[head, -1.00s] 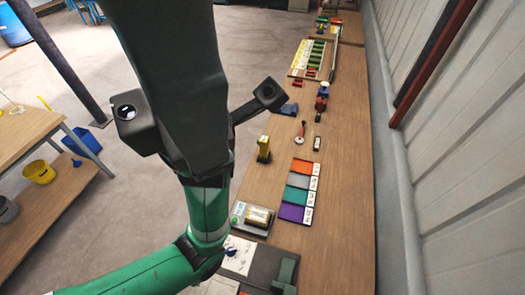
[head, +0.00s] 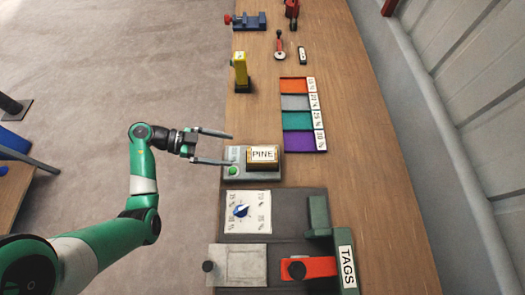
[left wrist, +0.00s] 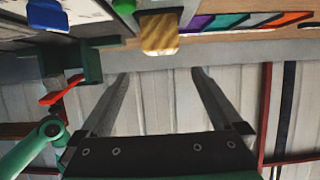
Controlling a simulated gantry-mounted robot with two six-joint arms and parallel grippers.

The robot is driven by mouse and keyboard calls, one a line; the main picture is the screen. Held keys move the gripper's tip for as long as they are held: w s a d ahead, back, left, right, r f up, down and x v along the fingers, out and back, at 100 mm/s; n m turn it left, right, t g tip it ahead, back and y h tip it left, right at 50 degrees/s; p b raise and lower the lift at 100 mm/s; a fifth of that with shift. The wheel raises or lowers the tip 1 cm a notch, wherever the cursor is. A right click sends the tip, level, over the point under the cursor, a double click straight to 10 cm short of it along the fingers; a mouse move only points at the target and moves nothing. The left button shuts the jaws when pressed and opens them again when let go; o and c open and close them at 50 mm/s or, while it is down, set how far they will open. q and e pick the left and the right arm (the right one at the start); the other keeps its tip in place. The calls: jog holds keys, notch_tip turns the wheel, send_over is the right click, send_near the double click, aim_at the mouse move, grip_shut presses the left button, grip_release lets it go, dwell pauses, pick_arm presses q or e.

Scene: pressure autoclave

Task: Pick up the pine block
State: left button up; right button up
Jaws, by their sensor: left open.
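The pine block (head: 263,156) is a wooden block with a white label reading PINE. It lies on a grey device (head: 235,175) with a green button. My left gripper (head: 231,150) is open and empty, to the left of the block, its fingers pointing right toward it and apart from it. In the left wrist view the block (left wrist: 159,38) is at top centre, beyond the open fingertips of the left gripper (left wrist: 160,73). My right gripper is not seen.
A yellow upright tool (head: 240,72) and coloured bins (head: 297,87) stand farther along the bench (head: 375,190). A dial panel (head: 247,211), a red lever (head: 308,268) and a green TAGS bracket (head: 345,267) are nearer. The bench's right side is clear.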

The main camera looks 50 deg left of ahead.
pick_arm(q)
jog(key=b, duration=0.2)
send_near(262, 154)
jog(key=x, duration=0.3)
jog(key=shift+d, duration=0.2)
jog(key=b+x, duration=0.2)
jog(key=x, duration=0.3)
jog(key=shift+a+f, duration=0.1)
jog(key=shift+f, duration=0.05)
jog(key=shift+w, duration=0.15)
jog(key=c, duration=1.5)
